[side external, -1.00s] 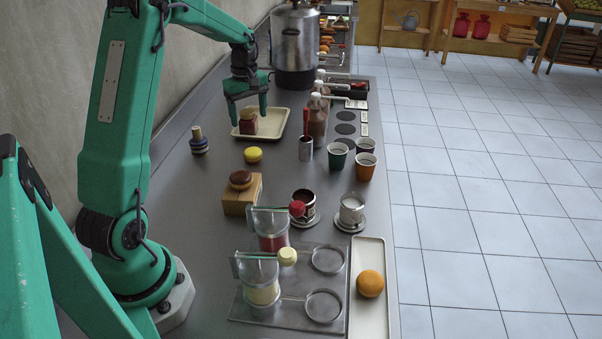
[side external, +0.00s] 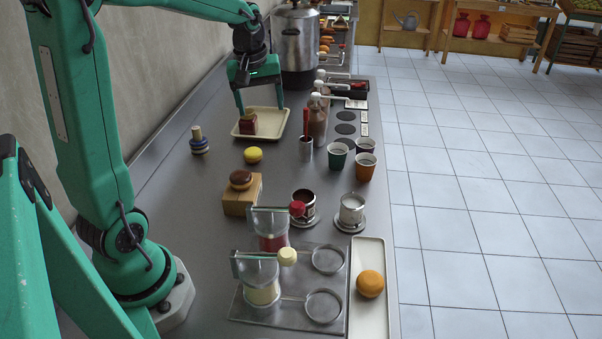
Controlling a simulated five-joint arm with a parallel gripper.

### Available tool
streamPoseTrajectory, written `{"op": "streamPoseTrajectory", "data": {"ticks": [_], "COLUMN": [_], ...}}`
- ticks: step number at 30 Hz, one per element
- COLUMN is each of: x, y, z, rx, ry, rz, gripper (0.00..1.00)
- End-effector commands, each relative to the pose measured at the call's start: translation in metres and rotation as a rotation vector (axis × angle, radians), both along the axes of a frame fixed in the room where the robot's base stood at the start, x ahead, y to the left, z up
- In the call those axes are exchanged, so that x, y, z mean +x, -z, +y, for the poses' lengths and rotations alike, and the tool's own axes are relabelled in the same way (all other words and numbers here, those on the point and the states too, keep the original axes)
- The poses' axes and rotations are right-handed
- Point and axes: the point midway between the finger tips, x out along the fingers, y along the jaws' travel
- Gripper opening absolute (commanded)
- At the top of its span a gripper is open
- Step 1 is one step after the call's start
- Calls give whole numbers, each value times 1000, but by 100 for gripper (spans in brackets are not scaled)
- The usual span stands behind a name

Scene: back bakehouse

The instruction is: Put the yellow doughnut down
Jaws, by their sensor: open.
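A small round yellow doughnut (side external: 253,155) lies on the grey counter, in front of the cream tray (side external: 268,133). A dark red block-like item (side external: 248,124) with a lighter top stands in the tray, near its left side. My gripper (side external: 260,110) is open above the tray, with its fingers spread and pointing down. The left finger is close to the red item; I cannot tell whether they touch. Nothing shows held between the fingers, and the yellow doughnut is apart from them.
A wooden block (side external: 238,200) bears a brown doughnut (side external: 241,179). An orange bun (side external: 370,284) lies on a long white tray (side external: 368,250). Cups, a steel tumbler (side external: 306,150) and bottles stand right of the tray. Counter between is clear.

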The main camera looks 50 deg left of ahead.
Motion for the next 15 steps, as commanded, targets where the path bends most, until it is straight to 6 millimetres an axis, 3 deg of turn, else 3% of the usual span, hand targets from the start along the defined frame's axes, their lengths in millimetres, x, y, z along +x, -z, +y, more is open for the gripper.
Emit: {"op": "streamPoseTrajectory", "data": {"ticks": [6, 15], "x": [-29, -76], "y": [-24, -39], "z": [-48, -103], "rx": [52, 129], "ry": [225, 529], "rz": [-60, -138], "gripper": [72, 72]}}
